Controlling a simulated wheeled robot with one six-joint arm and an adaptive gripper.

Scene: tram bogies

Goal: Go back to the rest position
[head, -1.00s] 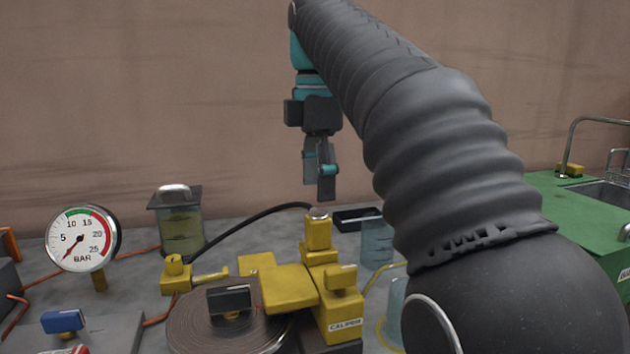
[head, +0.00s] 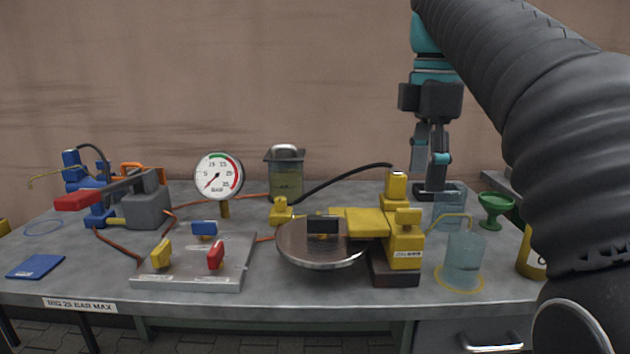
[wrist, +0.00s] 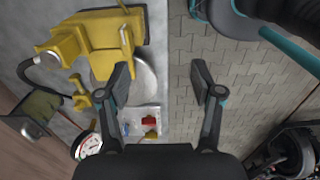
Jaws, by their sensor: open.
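My dark ribbed arm fills the right side of the head view and hides part of the bench there.
The bench holds a yellow caliper (head: 404,240) beside a metal disc (head: 320,258), a pressure gauge (head: 219,177), a valve panel (head: 190,272), a grey-and-red pump (head: 143,207), glass beakers (head: 465,258) and a green funnel (head: 495,206). A plain wall (head: 250,80) stands behind.

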